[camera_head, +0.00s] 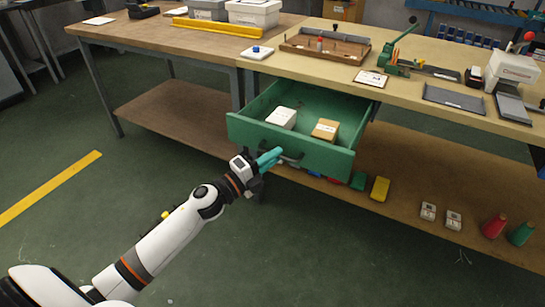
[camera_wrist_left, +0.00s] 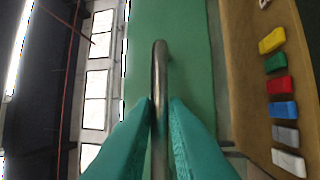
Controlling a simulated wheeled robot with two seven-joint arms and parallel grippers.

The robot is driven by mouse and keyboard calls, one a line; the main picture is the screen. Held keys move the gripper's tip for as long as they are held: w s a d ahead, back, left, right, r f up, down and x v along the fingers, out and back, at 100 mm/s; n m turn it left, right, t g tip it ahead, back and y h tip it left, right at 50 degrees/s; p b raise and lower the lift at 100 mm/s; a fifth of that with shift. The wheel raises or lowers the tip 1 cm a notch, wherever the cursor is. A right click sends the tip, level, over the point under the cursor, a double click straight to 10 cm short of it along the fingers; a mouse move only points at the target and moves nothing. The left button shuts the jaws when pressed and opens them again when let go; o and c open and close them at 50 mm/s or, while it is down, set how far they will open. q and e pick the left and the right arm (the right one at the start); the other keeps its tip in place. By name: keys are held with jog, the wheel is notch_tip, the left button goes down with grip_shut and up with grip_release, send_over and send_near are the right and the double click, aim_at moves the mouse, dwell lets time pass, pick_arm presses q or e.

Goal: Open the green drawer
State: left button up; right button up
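The green drawer (camera_head: 318,156) stands pulled out from under the right-hand workbench, with its inside showing. It holds a white box (camera_head: 281,118) and a tan box (camera_head: 325,129). My left gripper (camera_head: 271,157) is at the drawer's front, at the dark handle (camera_head: 292,156). In the left wrist view the handle bar (camera_wrist_left: 159,75) runs between the two teal fingers (camera_wrist_left: 160,110), which lie close against it on both sides. The drawer's green front (camera_wrist_left: 190,60) is right behind the bar. My right gripper is not in view.
The benchtop (camera_head: 300,70) above carries a wooden tray (camera_head: 325,47), a green hand press (camera_head: 398,52) and a white box device (camera_head: 511,67). The floor before the drawer is clear.

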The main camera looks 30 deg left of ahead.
pick_arm(q)
jog(key=o, duration=0.3)
jog(key=v, duration=1.2)
jog(key=shift+a+n+y, duration=0.1)
jog(key=shift+n+y, duration=0.2)
